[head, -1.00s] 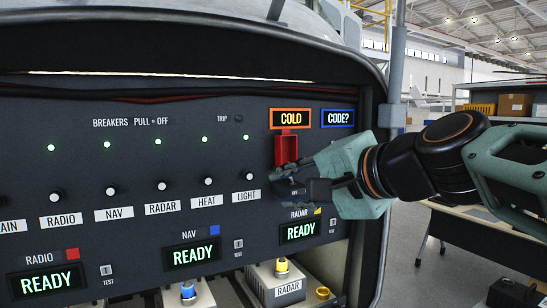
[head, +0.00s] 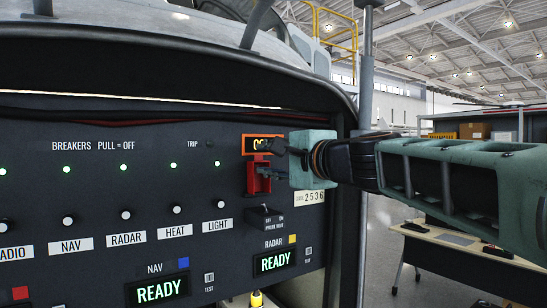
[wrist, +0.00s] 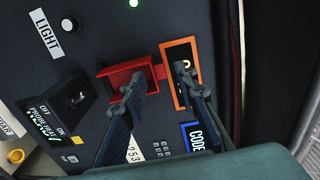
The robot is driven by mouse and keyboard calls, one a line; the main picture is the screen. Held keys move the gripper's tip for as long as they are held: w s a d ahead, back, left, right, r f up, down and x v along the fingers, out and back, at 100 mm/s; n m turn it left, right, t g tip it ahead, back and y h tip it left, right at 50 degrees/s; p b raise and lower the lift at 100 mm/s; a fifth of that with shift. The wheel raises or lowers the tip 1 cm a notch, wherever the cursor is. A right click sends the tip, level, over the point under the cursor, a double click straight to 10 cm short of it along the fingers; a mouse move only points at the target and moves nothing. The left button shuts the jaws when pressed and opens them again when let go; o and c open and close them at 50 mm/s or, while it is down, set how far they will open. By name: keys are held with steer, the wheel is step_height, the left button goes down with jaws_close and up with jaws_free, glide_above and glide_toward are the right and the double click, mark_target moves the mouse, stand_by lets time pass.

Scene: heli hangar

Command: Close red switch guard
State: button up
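The red switch guard (head: 258,180) is flipped up, below the orange-framed COLD display (head: 250,145), and the black PROBE HEAT switch block (head: 265,218) under it is uncovered. In the wrist view the guard (wrist: 118,74) shows between that switch block (wrist: 62,105) and the orange frame (wrist: 172,52). My gripper (head: 270,159) is at the guard's upper right in the head view. In the wrist view my gripper (wrist: 156,78) is open, one finger across the guard and the other over the display. I cannot tell whether a finger touches the guard.
A row of breakers (head: 126,214) with green lights runs left along the dark panel. READY displays (head: 275,262) sit below. A grey post (head: 366,75) stands at the panel's right edge. A table (head: 470,245) stands at the right, behind my arm.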

steer(key=shift+x, duration=0.75)
jaws_close()
